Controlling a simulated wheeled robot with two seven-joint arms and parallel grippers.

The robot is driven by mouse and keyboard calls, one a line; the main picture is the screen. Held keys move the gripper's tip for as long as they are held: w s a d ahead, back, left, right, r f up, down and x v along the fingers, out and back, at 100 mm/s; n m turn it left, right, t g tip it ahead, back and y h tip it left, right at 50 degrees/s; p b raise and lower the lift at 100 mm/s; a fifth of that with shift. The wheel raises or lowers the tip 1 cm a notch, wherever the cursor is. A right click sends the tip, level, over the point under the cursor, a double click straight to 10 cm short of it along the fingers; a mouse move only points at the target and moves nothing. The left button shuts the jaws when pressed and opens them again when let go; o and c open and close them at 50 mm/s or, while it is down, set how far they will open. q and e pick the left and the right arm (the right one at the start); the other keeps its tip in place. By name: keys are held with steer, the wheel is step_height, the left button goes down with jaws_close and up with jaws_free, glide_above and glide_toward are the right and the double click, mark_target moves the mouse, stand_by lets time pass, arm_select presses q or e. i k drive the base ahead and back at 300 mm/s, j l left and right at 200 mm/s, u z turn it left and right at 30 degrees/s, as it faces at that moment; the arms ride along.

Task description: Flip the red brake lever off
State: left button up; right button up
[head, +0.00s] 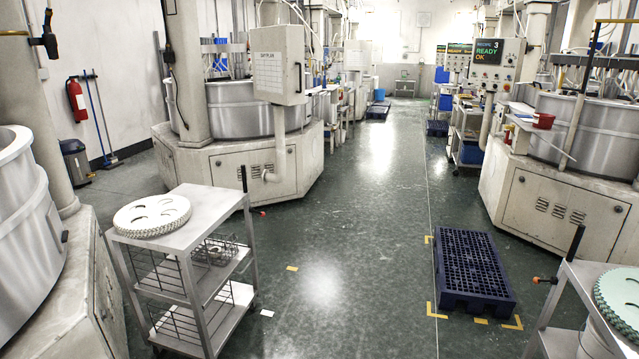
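A small red-tipped lever (262,212) sticks out to the right from the handle side of the left grey cart (215,215). A similar orange-red-tipped lever (537,280) sticks out to the left from the right cart (572,285), which is cut off by the picture's edge. Both are small in view, and I cannot tell which one is the brake lever or how it is set. Neither of my grippers is in view.
White toothed discs (152,215) lie on the left cart, and pale green ones (620,297) on the right cart. A dark blue pallet (472,268) lies on the floor between yellow marks. Large machines (240,165) stand along both sides.

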mark_target(250, 209)
steer(key=i+u, duration=0.35)
steer(key=i, duration=0.2)
steer(key=i+l+u, duration=0.15)
steer(key=i+u, duration=0.15)
steer(key=i, duration=0.2)
steer(key=i+l+u, duration=0.2)
steer(key=i, duration=0.35)
steer(key=i+l+u, duration=0.15)
steer(key=i, duration=0.45)
steer(key=i+l+u, duration=0.2)
steer(key=i+l, duration=0.15)
steer(key=i, duration=0.15)
steer(key=i+l+u, duration=0.2)
steer(key=i+l, duration=0.2)
steer(key=i, duration=0.15)
